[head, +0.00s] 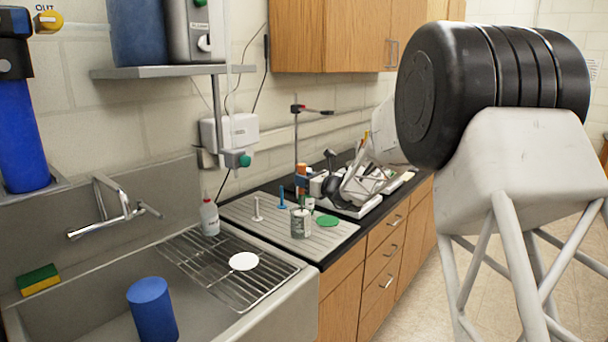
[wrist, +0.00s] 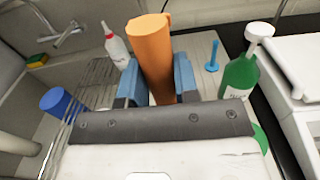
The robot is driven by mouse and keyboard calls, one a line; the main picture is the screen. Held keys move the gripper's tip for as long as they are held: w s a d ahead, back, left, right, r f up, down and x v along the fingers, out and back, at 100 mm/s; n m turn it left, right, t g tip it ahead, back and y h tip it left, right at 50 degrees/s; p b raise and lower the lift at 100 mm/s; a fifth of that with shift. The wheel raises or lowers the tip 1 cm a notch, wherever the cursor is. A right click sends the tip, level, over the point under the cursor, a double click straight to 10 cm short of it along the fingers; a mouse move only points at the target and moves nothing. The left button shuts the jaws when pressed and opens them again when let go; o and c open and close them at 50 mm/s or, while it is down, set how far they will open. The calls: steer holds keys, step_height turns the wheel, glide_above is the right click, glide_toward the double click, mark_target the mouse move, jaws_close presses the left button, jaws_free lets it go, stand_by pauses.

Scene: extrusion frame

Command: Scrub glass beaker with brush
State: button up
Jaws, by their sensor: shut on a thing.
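My gripper (wrist: 157,74) has its two blue fingers shut on an orange cylindrical thing (wrist: 152,40), which stands up between them in the wrist view. I cannot tell whether this is the brush's handle. The orange thing also shows small in the head view (head: 303,170), above a greyish, marked vessel that looks like the glass beaker (head: 301,224). The beaker stands upright on the ribbed drainboard. Thin dark green bits show at its mouth; whether they touch it is unclear. I cannot make out the beaker in the wrist view.
A blue peg stand (head: 281,197), a white one (head: 257,208) and a green disc (head: 327,221) are near the beaker. A white-capped green bottle (wrist: 238,75) is right of my gripper. The sink holds a blue cylinder (head: 152,310); a wire rack (head: 205,268) covers part.

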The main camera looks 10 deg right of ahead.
mark_target(304, 168)
stand_by(0.4)
steer(key=shift+r, duration=1.9)
steer(key=shift+w+d, duration=0.15)
steer(key=shift+w, duration=0.35)
steer(key=shift+f, duration=2.05)
steer(key=shift+r, duration=0.15)
steer(key=shift+r, duration=1.9)
